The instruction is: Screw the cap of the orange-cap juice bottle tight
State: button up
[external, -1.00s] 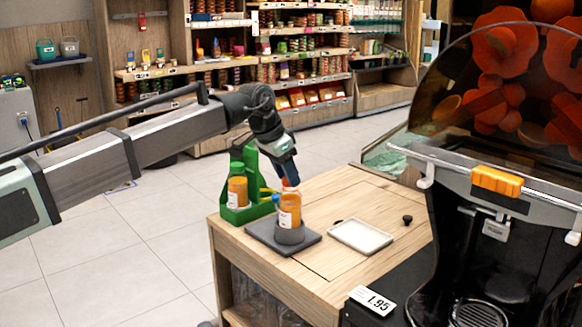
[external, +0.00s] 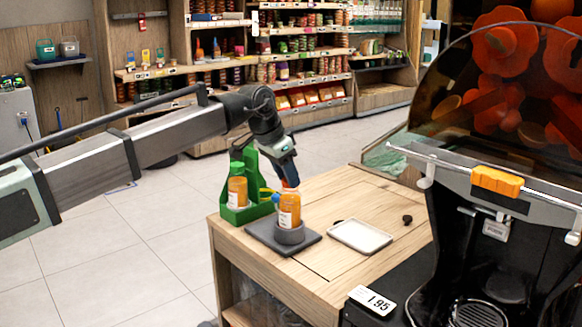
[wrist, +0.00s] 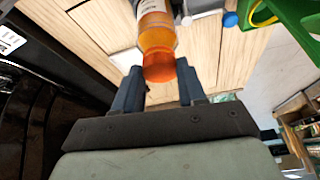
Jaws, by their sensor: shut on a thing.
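The juice bottle (external: 289,213) stands upright in a round grey holder on a dark square base (external: 262,236) near the table's front left corner. The wrist view shows its orange juice body (wrist: 155,32) and its orange cap (wrist: 160,68) at the bottle's end. My gripper (wrist: 161,85) is shut on the orange cap, with one blue-grey finger on each side of it. In the external view my gripper (external: 290,178) reaches down to the bottle top from behind and hides most of the cap. Whether the cap sits fully down cannot be told.
A green carrier (external: 252,168) holding another orange juice bottle (external: 237,192) stands close on the left. A blue cap (wrist: 230,19) shows beside the bottle. A white tray (external: 360,237) and a small black knob (external: 407,219) lie right. The juicer (external: 480,240) stands farther right.

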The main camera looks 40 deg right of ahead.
jog(key=shift+m+g, duration=0.5)
jog(key=shift+m, duration=0.6)
jog(key=shift+s+m+g+y, duration=0.1)
jog(key=shift+m+g+y, duration=0.3)
jog(key=shift+m, duration=1)
jog(key=m+g, duration=0.1)
jog(key=m, duration=0.2)
jog(key=shift+d+y, duration=0.1)
jog(key=shift+y, duration=0.3)
jog(key=shift+m+g+y, duration=0.3)
jog(key=shift+m, duration=0.8)
